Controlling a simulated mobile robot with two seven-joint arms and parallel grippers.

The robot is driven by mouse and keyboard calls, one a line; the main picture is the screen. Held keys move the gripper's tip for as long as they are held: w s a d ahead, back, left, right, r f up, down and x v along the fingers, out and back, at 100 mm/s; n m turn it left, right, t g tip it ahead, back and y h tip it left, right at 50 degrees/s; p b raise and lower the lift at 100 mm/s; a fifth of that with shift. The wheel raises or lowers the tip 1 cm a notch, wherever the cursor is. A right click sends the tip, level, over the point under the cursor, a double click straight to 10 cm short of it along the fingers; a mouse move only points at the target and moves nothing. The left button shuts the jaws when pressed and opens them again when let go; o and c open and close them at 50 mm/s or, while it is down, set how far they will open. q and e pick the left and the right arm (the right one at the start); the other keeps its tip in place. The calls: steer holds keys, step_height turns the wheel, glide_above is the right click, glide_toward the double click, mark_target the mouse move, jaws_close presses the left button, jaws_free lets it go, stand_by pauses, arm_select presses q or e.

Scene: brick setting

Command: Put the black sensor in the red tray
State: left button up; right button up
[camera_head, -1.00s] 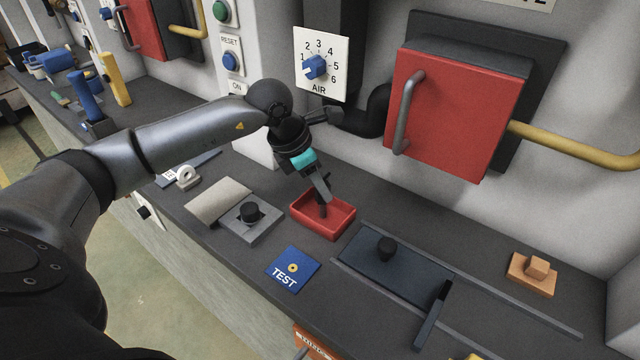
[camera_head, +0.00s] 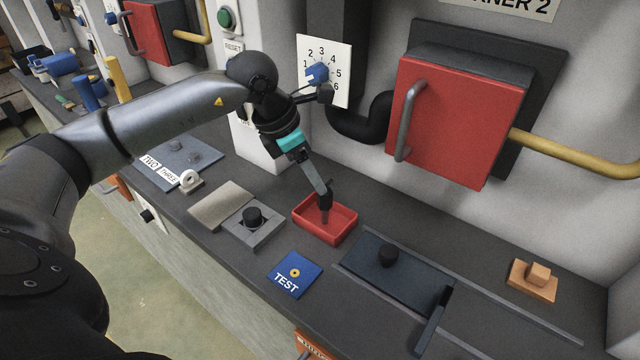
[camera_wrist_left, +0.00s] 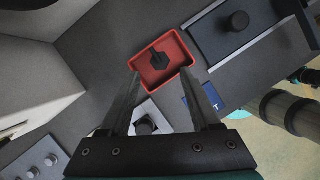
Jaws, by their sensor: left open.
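The red tray (camera_head: 341,234) sits on the dark bench top, and it also shows in the left wrist view (camera_wrist_left: 181,81). The black sensor (camera_wrist_left: 158,60), with a blocky head and a short stem, appears in the tray in the left wrist view. My left gripper (camera_head: 324,194) points down over the tray. In the left wrist view its fingers (camera_wrist_left: 161,76) are spread, with the sensor showing between and beyond their tips, apparently not gripped. In the head view the fingers and the dark sensor overlap, so their exact gap is hard to tell.
Left of the tray is a grey block with a black knob (camera_head: 252,216). The blue TEST plate (camera_head: 293,275) lies in front. A dark sliding plate with a knob (camera_head: 387,255) lies to the right. The red box (camera_head: 455,120) juts from the wall behind.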

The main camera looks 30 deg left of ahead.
arm_select(q)
steer(key=v, duration=0.6)
